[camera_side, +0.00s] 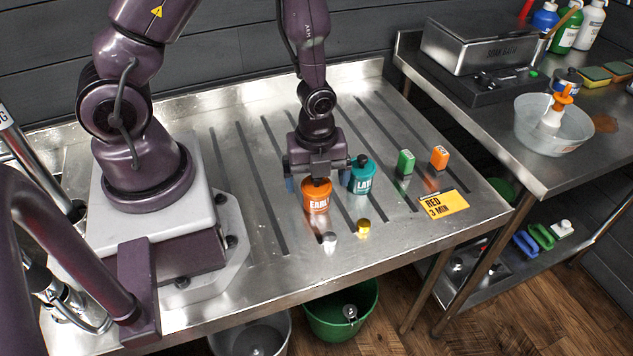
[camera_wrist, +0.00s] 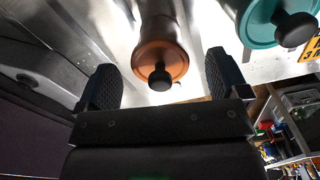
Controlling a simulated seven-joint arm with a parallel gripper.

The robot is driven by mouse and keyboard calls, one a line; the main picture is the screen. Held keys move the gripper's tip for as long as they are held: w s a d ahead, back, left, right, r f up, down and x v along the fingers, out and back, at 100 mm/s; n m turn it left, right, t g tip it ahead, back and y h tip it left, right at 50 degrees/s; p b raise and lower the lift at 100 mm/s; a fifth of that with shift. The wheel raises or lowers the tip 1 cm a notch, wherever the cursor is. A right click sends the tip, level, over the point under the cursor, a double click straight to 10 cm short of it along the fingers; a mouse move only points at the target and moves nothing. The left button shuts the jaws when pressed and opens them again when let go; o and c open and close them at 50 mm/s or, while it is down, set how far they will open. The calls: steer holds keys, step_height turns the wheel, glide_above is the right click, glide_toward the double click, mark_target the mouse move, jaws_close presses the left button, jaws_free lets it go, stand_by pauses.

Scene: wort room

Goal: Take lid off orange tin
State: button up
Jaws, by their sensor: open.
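The orange tin (camera_side: 316,199), lettered "EARL", stands upright on the steel drainer. In the wrist view its orange lid (camera_wrist: 161,60) is on, with a black knob (camera_wrist: 160,79) at its centre. My gripper (camera_side: 317,183) is over the tin, pointing down, and hides the lid in the side view. In the wrist view my gripper (camera_wrist: 161,88) is open, one finger on each side of the lid and knob, with gaps on both sides. I cannot tell the exact height of the fingertips against the knob.
A teal tin (camera_side: 362,178) with a black-knobbed lid stands close right of the orange tin. A silver weight (camera_side: 329,241) and a gold one (camera_side: 363,227) stand in front. Green (camera_side: 405,162) and orange (camera_side: 439,156) blocks and a yellow card (camera_side: 444,204) lie to the right.

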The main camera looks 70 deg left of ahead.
steer(key=shift+f, duration=0.1)
steer(key=shift+c, duration=0.2)
steer(key=c, duration=0.9)
steer(key=shift+c, duration=0.2)
